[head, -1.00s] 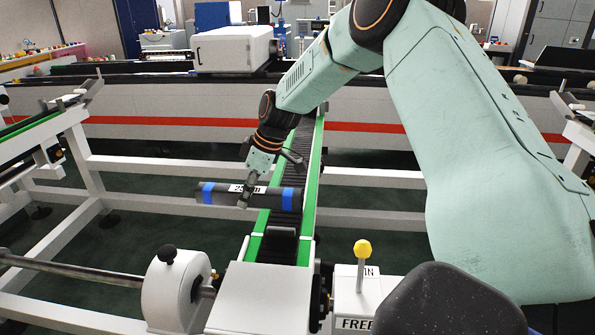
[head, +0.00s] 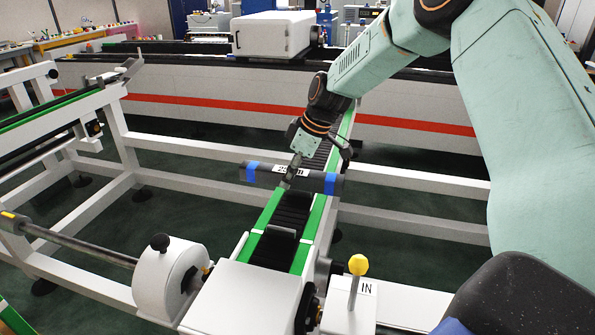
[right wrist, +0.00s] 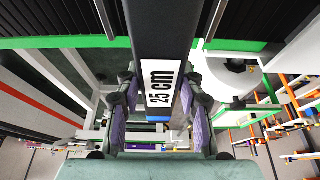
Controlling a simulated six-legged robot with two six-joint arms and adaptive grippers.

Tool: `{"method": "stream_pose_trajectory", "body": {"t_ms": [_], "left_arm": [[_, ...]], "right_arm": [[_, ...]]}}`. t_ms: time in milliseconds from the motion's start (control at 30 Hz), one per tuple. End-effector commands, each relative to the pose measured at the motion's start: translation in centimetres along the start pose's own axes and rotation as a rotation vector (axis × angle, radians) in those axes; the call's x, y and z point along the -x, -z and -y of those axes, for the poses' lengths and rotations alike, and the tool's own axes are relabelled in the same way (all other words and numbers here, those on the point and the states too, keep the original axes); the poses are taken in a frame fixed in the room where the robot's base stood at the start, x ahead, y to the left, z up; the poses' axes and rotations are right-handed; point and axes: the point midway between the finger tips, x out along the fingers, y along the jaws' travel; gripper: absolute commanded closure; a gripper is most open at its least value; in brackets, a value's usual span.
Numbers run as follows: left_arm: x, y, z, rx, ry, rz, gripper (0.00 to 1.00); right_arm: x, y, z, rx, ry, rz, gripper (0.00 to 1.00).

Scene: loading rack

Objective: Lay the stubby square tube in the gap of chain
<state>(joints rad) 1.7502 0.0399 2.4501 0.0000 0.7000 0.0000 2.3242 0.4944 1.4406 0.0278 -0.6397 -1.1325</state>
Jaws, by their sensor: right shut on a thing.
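The stubby square tube (head: 268,174) is dark grey with a blue band near each end and a white label. My right gripper (head: 289,178) is shut on it near its middle and holds it crosswise over the chain. In the right wrist view the tube (right wrist: 160,30) runs between the two fingers (right wrist: 165,100), and its label reads 25 cm. I cannot tell how high the tube is above the chain. My left gripper is out of view.
A white roller housing (head: 165,278) on a shaft stands left of the chain's near end. A yellow-knobbed lever (head: 357,266) stands on its right. A white frame with green rails (head: 60,105) is at left. A long machine with a red stripe (head: 200,103) crosses behind.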

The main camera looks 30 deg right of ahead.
Motion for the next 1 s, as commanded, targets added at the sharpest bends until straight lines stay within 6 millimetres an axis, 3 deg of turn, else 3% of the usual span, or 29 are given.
{"method": "stream_pose_trajectory", "body": {"t_ms": [400,1000], "left_arm": [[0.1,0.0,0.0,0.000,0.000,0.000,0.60],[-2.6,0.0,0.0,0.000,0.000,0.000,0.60]], "right_arm": [[-0.1,0.4,0.3,0.000,-0.002,0.000,1.00],[-3.3,-1.1,0.2,-0.001,-0.003,-0.001,1.00]]}}
